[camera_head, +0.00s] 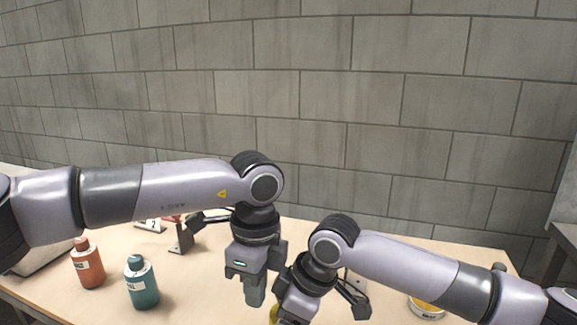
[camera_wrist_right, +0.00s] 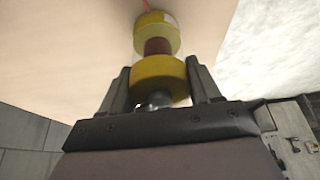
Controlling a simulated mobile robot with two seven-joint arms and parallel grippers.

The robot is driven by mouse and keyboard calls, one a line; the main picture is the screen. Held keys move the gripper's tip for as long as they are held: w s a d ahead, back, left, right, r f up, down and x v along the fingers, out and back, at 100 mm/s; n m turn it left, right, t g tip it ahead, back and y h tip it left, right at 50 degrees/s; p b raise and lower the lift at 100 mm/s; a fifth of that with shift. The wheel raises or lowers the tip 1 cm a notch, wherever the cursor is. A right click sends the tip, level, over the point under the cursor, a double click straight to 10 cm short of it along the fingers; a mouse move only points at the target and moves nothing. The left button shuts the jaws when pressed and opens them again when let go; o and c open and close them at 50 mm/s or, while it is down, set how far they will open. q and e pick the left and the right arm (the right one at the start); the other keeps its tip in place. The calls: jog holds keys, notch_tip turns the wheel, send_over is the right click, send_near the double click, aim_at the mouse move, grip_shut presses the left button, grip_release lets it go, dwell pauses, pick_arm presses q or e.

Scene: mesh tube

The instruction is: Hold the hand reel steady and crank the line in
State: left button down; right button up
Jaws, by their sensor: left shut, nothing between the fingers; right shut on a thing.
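The hand reel (camera_wrist_right: 160,78) is yellow with a dark red wound core (camera_wrist_right: 158,46) between its two flanges. A thin red line (camera_wrist_right: 146,5) leaves its far end in the right wrist view. My right gripper (camera_wrist_right: 160,70) is shut on the reel, with a finger on each side of the nearer yellow flange. In the head view only a small yellow part of the reel (camera_head: 275,313) shows beside my right gripper (camera_head: 288,312). My left gripper (camera_head: 254,296) is shut and empty, pointing down just left of the right one. The crank cannot be made out.
An orange bottle (camera_head: 89,267) and a teal bottle (camera_head: 142,284) stand on the left of the wooden table (camera_head: 205,290). A dark bracket (camera_head: 184,240) stands behind them. A round container with yellow contents (camera_head: 427,306) is at the right, partly hidden by my right arm. A block wall (camera_head: 370,100) rises behind.

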pick_arm(q)
jog(key=shift+d, duration=0.5)
dwell(0.6)
jog(key=shift+w, duration=0.35)
jog(key=shift+w+d, duration=0.15)
jog(key=shift+w, duration=0.4)
jog(key=shift+w+d, duration=0.15)
jog(key=shift+w, duration=0.35)
jog(key=shift+w+d, duration=0.3)
jog(key=shift+w, duration=0.1)
notch_tip(320, 180, up, 6)
jog(key=shift+w+a, duration=0.2)
jog(key=shift+a, duration=0.05)
dwell(0.6)
